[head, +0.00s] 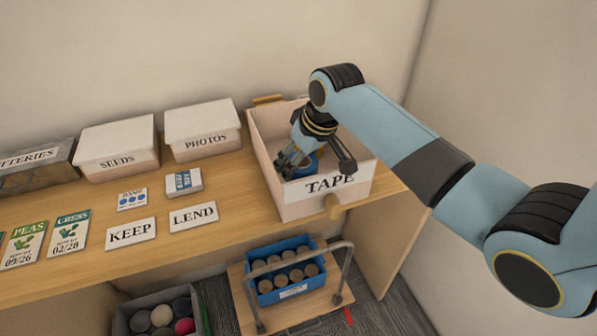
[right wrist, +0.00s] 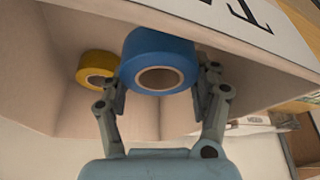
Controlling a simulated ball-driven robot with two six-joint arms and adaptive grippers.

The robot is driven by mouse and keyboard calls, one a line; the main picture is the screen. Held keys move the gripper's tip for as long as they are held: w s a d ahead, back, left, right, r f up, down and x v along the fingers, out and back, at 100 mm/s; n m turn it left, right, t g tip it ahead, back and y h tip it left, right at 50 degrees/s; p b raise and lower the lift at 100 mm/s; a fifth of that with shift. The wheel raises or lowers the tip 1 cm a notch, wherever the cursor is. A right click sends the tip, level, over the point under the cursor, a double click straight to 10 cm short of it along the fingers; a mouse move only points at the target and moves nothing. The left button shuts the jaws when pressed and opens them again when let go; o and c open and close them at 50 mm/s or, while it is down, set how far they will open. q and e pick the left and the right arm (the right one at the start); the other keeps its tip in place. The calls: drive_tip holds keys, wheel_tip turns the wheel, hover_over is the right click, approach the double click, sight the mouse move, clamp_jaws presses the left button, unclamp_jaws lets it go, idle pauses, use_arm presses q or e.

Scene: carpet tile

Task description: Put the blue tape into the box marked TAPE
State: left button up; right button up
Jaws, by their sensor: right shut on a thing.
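The open box marked TAPE (head: 300,199) stands on the wooden shelf, at the right end. My right gripper (head: 287,166) reaches down into this box in the head view. It is shut on the blue tape (head: 305,165), which is partly hidden by the fingers. In the right wrist view, the blue tape (right wrist: 158,62) sits between the two fingers of the gripper (right wrist: 160,85), inside the box walls. A yellow tape roll (right wrist: 97,69) lies beside it in the box. I cannot tell if the blue tape touches the box floor. My left gripper is not in view.
Closed boxes marked PHOTOS (head: 203,131) and SEEDS (head: 117,150) stand to the left, with a BATTERIES box (head: 38,167). KEEP (head: 131,233) and LEND (head: 194,216) cards lie in front. A blue crate (head: 293,291) on a wheeled cart stands below.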

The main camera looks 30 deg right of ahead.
sight(299, 171)
wheel_tip(299, 171, down, 4)
drive_tip(key=shift+r, duration=0.2)
drive_tip(key=shift+f, duration=0.2)
drive_tip(key=shift+f, duration=0.1)
drive_tip(key=o, duration=0.9)
drive_tip(key=shift+s+r, duration=0.1)
drive_tip(key=shift+r, duration=0.4)
drive_tip(key=v, duration=1.1)
drive_tip(key=shift+s+r, duration=0.1)
drive_tip(key=shift+s, duration=0.05)
drive_tip(key=shift+d, duration=0.1)
